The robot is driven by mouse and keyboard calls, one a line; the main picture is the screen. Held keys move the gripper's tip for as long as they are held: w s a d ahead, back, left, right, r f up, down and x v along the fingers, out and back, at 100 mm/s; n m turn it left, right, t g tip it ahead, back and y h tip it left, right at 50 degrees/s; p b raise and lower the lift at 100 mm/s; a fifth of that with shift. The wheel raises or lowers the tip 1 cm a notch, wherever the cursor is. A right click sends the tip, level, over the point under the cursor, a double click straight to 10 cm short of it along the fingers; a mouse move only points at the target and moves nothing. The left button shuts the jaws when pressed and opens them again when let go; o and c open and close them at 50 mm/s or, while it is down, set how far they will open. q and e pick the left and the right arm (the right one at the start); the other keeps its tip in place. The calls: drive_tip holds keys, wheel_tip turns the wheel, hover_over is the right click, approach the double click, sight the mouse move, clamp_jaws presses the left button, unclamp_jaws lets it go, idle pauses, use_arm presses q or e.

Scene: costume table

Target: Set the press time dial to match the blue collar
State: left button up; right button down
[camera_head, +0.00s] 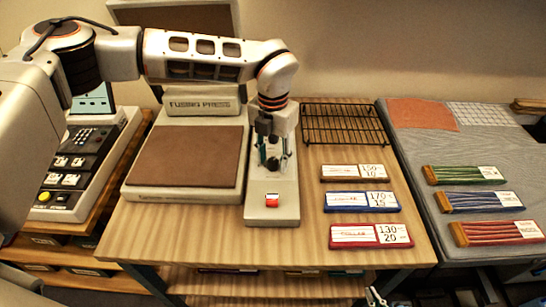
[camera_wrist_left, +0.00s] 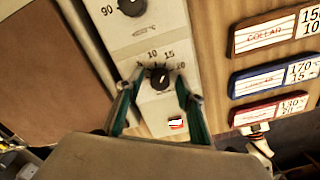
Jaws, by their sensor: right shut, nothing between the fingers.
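The press time dial (camera_wrist_left: 158,77) is a black knob on the pale control panel (camera_wrist_left: 133,42), with marks 5, 10, 15 and 20 around it. Its pointer appears to be near the top, but its exact mark is hard to read. My left gripper (camera_head: 273,160) is over the panel. In the left wrist view its teal fingers (camera_wrist_left: 160,79) stand open on either side of the dial, with gaps visible. The blue collar card (camera_head: 361,201) reads 170 and 15. My right gripper (camera_head: 376,297) shows only partly at the bottom edge, shut and empty.
A second black dial (camera_wrist_left: 131,6) is higher on the panel, and a red-and-white switch (camera_head: 272,200) is lower. The fusing press (camera_head: 187,160) stands left. Brown (camera_head: 354,172) and red (camera_head: 371,235) cards lie by the blue one. A black wire rack (camera_head: 344,123) is behind.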

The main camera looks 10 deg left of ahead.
sight(273, 160)
use_arm(q)
wheel_tip(273, 160, up, 12)
idle(0.6)
idle(0.4)
